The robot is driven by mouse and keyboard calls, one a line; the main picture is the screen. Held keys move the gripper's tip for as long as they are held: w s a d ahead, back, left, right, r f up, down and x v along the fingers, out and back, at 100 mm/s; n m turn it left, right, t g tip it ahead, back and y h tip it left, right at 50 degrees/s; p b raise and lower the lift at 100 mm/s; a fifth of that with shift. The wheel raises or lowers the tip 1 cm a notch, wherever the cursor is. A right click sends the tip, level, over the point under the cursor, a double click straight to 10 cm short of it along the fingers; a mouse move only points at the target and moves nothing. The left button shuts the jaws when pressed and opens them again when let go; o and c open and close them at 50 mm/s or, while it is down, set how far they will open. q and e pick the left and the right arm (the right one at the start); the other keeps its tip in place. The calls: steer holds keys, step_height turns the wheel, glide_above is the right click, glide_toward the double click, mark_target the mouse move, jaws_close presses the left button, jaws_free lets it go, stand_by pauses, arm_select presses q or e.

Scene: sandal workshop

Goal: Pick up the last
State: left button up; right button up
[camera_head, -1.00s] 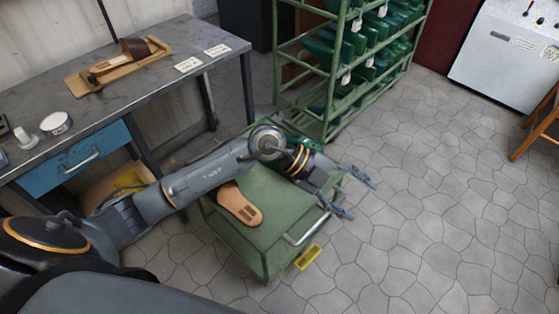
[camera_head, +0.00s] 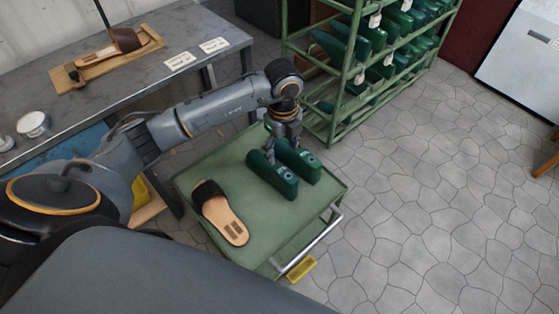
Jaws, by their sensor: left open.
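Two dark green lasts lie side by side on the green cart (camera_head: 254,226): the left last (camera_head: 272,176) and the right last (camera_head: 298,161). My left gripper (camera_head: 284,140) points down at their far ends. It is open, with its fingers close to the lasts. I cannot tell whether they touch, and the fingertips are partly hidden. A sandal (camera_head: 229,221) with a tan sole and a dark strap lies on the cart to the left of the lasts. My right gripper is not in view.
A green rack (camera_head: 334,128) with several green lasts stands behind the cart. A grey workbench (camera_head: 130,95) at the left holds another sandal (camera_head: 125,40) on a wooden board. The cart's handle (camera_head: 309,247) faces open stone floor at the right.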

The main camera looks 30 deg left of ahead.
mark_target(282, 170)
arm_select(q)
steer(key=f, duration=0.4)
steer(key=f+b, duration=0.1)
steer(key=f, duration=0.1)
steer(key=shift+s+f, duration=0.25)
steer(key=f, duration=0.3)
steer(key=f+b, duration=0.1)
steer(key=f, duration=0.1)
steer(key=shift+w+f, duration=0.25)
steer(key=shift+f, duration=0.45)
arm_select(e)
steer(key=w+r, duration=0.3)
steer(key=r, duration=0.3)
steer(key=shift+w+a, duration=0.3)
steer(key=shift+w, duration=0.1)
arm_select(q)
steer(key=shift+w+a+r, duration=0.1)
steer(key=c, duration=1.3)
